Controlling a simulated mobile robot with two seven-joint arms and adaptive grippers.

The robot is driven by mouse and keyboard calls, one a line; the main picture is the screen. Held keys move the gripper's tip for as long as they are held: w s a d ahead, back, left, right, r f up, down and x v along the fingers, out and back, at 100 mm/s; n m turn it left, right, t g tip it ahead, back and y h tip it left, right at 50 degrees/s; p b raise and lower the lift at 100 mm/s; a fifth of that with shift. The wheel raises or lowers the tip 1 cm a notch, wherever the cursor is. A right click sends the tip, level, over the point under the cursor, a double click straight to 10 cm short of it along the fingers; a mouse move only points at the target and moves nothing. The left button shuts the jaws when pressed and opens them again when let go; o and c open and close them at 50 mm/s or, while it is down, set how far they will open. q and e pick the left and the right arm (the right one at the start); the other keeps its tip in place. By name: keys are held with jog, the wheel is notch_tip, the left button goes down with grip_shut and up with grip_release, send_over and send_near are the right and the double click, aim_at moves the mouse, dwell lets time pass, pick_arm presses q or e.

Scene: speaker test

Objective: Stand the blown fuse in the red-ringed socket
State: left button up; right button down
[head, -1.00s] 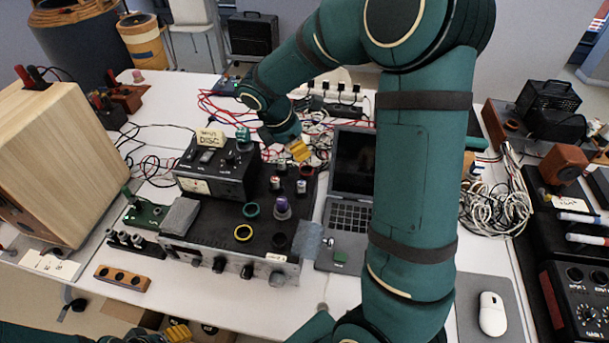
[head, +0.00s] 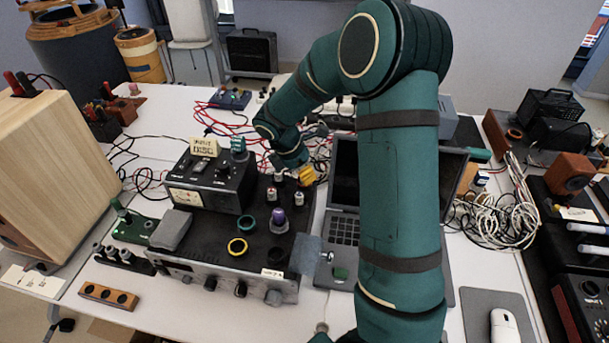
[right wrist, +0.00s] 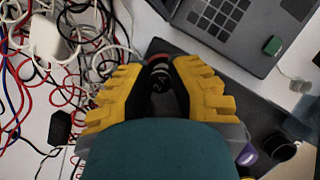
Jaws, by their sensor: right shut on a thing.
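My right gripper (head: 307,177), with yellow fingers, is low over the far right part of the black equipment deck (head: 262,240). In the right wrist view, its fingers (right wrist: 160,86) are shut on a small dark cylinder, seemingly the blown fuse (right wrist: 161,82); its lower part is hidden. A reddish ring (right wrist: 158,58) shows at the fuse's far end; I cannot tell whether it is the socket's ring or whether they touch. The red-ringed socket is not clear in the head view, where the gripper covers that spot. My left gripper is out of view.
Pale-topped cylinders (head: 299,198) stand near the gripper. A purple-topped piece (head: 279,217), a teal ring (head: 247,224) and a yellow ring (head: 237,246) are nearer the front. An open laptop (head: 345,228) is close on the right; loose cables lie behind.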

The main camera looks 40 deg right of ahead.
jog(key=shift+f, duration=0.25)
jog(key=shift+f, duration=0.25)
jog(key=c, duration=1)
grip_release()
jog(key=shift+r, duration=0.2)
jog(key=p+v, duration=0.3)
jog(key=v, duration=0.9)
jog(key=shift+r, duration=0.15)
